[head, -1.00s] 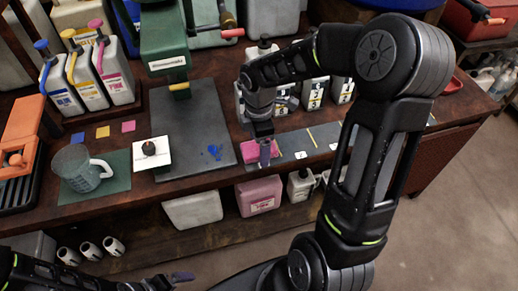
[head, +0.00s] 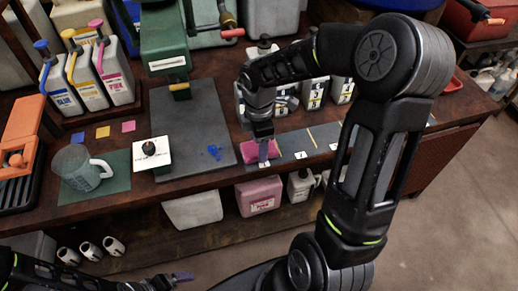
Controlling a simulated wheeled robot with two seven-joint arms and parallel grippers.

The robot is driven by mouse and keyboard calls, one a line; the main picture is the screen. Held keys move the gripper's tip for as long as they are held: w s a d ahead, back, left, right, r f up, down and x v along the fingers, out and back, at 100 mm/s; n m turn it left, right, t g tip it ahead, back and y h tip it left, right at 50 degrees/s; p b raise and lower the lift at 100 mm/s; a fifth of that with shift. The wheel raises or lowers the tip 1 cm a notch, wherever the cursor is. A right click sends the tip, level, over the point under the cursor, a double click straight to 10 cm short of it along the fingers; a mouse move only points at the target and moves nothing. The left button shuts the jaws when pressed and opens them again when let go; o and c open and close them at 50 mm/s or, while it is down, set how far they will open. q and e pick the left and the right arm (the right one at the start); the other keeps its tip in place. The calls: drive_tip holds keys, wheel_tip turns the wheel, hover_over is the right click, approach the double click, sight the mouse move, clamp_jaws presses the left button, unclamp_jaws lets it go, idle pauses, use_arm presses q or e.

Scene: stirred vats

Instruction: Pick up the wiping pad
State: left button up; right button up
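A pink wiping pad (head: 246,149) lies on the dark strip at the front edge of the bench, just right of the grey mat. My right gripper (head: 264,153) points down at it from above, and pink shows on both sides of the fingers. The fingers hide the pad's middle, and I cannot tell whether they are closed on it. My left gripper (head: 183,277) is low in front of the bench, away from the pad, and its finger opening is not clear.
The grey mat (head: 195,110) has a blue spill (head: 214,152) on it. A white box with a black knob (head: 152,153) and a clear jug (head: 78,169) stand to the left. White bottles (head: 312,92) stand behind my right gripper. A pink container (head: 259,195) sits on the shelf below.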

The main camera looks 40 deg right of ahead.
drive_tip(key=shift+c, duration=0.7)
wheel_tip(320, 180, up, 10)
drive_tip(key=shift+p, duration=0.4)
idle(0.4)
drive_tip(key=w+a+f+m+p, duration=0.1)
drive_tip(key=w+a+m, duration=0.1)
drive_tip(key=a+m, duration=0.2)
drive_tip(key=w+a+f+m+p, duration=0.1)
drive_tip(key=w+a+m+p, duration=0.1)
drive_tip(key=a, duration=0.6)
drive_tip(key=shift+w+a+f+m, duration=0.35)
drive_tip(key=shift+w+m, duration=0.5)
drive_tip(key=shift+m, duration=0.35)
idle(0.4)
